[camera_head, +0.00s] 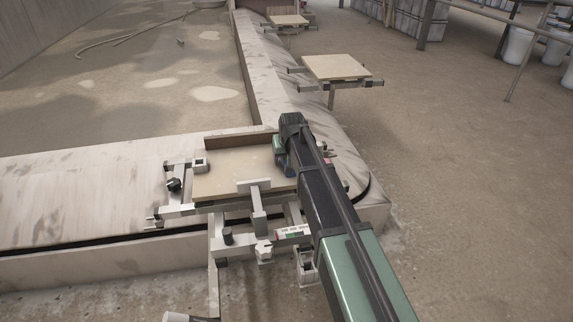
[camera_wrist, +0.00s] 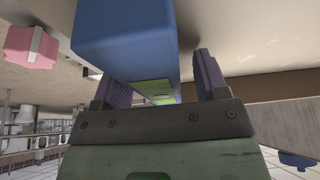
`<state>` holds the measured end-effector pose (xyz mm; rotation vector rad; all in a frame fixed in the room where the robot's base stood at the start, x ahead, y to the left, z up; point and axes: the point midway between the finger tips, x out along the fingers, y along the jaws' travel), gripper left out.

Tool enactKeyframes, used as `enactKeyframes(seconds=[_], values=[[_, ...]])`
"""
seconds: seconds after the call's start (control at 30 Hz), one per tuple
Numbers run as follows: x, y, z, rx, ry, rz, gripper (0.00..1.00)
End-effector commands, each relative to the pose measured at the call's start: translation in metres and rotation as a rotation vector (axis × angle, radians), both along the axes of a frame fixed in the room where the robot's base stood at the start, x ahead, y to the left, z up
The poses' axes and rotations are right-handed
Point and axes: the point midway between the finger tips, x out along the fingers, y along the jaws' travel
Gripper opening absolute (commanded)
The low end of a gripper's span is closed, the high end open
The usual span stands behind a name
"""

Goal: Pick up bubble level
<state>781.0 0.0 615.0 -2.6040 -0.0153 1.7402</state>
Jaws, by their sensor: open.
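In the wrist view a blue block-like body with a bright green patch, which looks like the bubble level (camera_wrist: 125,35), fills the upper middle. Its near end lies between the two purple-padded fingers of my gripper (camera_wrist: 157,78). The fingers are apart, with a gap on the right side; whether the left finger touches it I cannot tell. In the head view my arm reaches over the tan board (camera_head: 225,182), and a small bit of blue shows by its right edge. The fingers are mostly hidden there by my arm.
A pink block with a grey band (camera_wrist: 32,45) is at the upper left of the wrist view. Metal brackets and clamps (camera_head: 258,210) stand around the board. Another tan board (camera_head: 337,67) is on a stand farther back. Open floor (camera_head: 470,190) lies to the right.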

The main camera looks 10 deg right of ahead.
Motion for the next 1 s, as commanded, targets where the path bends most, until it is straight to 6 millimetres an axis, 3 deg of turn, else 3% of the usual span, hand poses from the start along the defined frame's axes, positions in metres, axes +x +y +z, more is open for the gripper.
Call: enactKeyframes(seconds=[0.1, 0.47, 0.77, 1.0], values=[[0.0, 0.0, 0.002, 0.0, 0.0, 0.0, 0.64], [-0.001, 0.0, 0.002, 0.0, 0.0, 0.0, 0.09], [-0.001, 0.0, 0.005, 0.0, 0.0, 0.0, 0.08], [0.0, 0.0, 0.033, 0.0, 0.0, 0.0, 0.08]])
